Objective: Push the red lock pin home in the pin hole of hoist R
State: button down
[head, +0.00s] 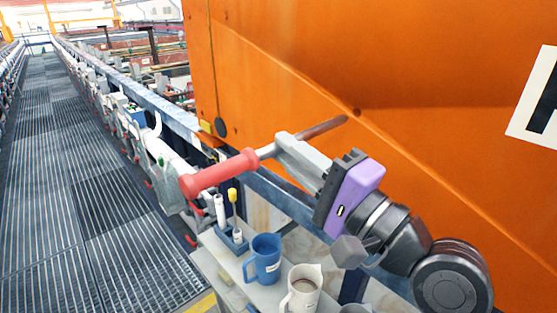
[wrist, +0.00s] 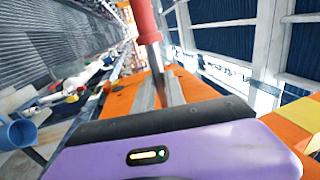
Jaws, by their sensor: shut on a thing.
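The red lock pin (head: 220,174) has a thick red handle and a grey metal shaft. My gripper (head: 284,145) is shut on the shaft just past the handle, and the pin lies tilted, its handle to the left. The shaft's far end points right and up at the orange hoist panel (head: 290,60). A small dark round spot (head: 356,112), perhaps the pin hole, shows just beyond the tip; I cannot tell whether they touch. In the wrist view the pin's handle (wrist: 144,20) stands above my gripper's fingers (wrist: 160,88); the hole is not clear there.
Below the pin is a grey shelf with a blue mug (head: 263,259), a cream jug (head: 303,288) and a small blue holder (head: 230,240). A dark disc (head: 220,127) sits at the panel's left edge. A grated walkway (head: 75,180) runs clear at left.

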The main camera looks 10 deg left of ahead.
aim_at(338, 125)
jog(key=shift+w+d+r, duration=0.1)
jog(key=shift+w+d, duration=0.65)
jog(key=shift+w, duration=0.15)
jog(key=shift+p, duration=0.3)
dwell(1.5)
jog(key=shift+w+d+b, duration=0.55)
jog(key=shift+w+d, duration=0.55)
jog(key=shift+w, duration=0.3)
jog(key=shift+w+d+b, duration=0.55)
jog(key=shift+w+d, duration=0.55)
jog(key=shift+w, duration=0.35)
jog(key=shift+w+d+b, duration=0.55)
jog(key=shift+w+d, duration=0.55)
jog(key=shift+w, duration=0.3)
dwell(1.1)
